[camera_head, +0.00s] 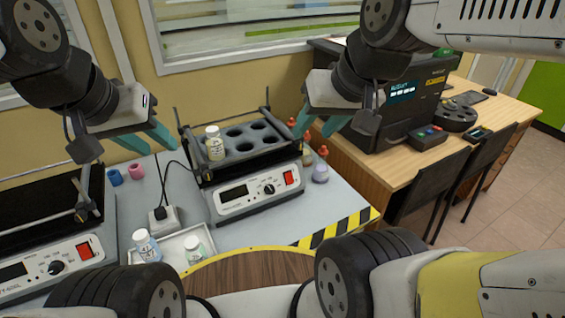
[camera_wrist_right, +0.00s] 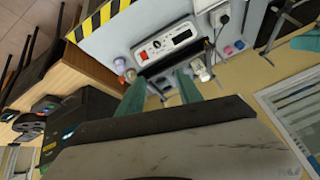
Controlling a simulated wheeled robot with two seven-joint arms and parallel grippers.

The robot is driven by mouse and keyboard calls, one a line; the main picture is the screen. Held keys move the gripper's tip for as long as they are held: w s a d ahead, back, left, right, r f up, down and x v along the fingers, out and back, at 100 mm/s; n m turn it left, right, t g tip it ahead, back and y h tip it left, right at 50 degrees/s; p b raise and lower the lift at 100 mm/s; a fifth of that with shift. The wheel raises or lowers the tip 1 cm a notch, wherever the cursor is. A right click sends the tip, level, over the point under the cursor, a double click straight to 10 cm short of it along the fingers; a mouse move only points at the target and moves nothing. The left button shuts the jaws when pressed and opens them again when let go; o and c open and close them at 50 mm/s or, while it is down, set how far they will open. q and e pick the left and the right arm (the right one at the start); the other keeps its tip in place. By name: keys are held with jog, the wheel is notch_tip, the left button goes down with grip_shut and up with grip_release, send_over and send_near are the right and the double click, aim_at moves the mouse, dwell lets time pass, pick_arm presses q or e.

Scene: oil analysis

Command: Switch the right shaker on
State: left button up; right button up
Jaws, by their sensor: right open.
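The right shaker (camera_head: 235,207) stands on the grey bench in the middle of the head view. It has a black rack with round holes, one capped vial (camera_head: 214,146) in it, and a dark display. Its red switch (camera_head: 289,177) is at the panel's right end; the right wrist view shows the panel (camera_wrist_right: 165,44) upside down. My right gripper (camera_head: 318,132) is open and empty, above and behind the rack's right end. Its teal fingers (camera_wrist_right: 160,76) are apart in the wrist view. My left gripper (camera_head: 163,150) is open and empty, left of the rack.
Another shaker (camera_head: 50,270) with a red switch stands at the left. A white tray (camera_head: 172,240) with two bottles lies between the shakers. Small bottles (camera_head: 320,170) stand right of the right shaker. A dark analyser (camera_head: 400,115) sits on the wooden table.

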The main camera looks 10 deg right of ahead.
grip_shut()
dwell(1.4)
